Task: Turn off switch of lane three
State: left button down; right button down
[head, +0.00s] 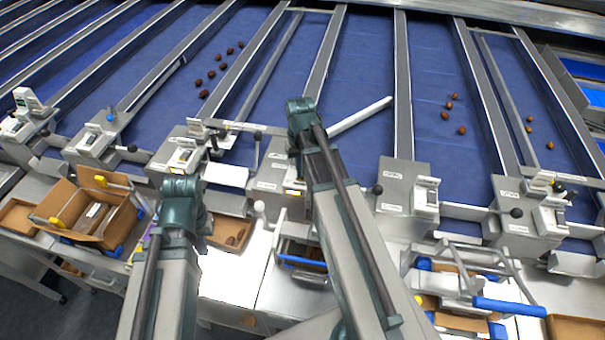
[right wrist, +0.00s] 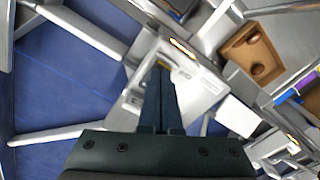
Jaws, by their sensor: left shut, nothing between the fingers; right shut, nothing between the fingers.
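A row of grey switch boxes stands along the lower ends of the blue lanes. In the head view one box (head: 280,165) is partly hidden by my right arm, and another (head: 183,150) is left of it. Their lane labels are too small to read. My right gripper (head: 303,115) is over the lane end by the partly hidden box; its fingers are hard to make out there. In the right wrist view the shut, empty fingers (right wrist: 160,75) point at a grey box (right wrist: 188,85) with a yellow mark; contact cannot be told. My left gripper (head: 183,190) is shut below the left box.
More switch boxes (head: 408,195) with black-knobbed levers stand to the right. Cardboard boxes (head: 120,230) and a carton with dates (head: 228,235) sit below the lanes. A blue-handled metal frame (head: 510,307) is at lower right. Dates (head: 445,115) lie scattered on the blue lanes.

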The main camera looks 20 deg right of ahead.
jog(key=shift+f, duration=0.3)
notch_tip(320, 180, up, 7)
jog(key=p, duration=0.6)
jog(key=shift+r+p, duration=0.1)
jog(key=shift+p, duration=0.25)
dwell(0.3)
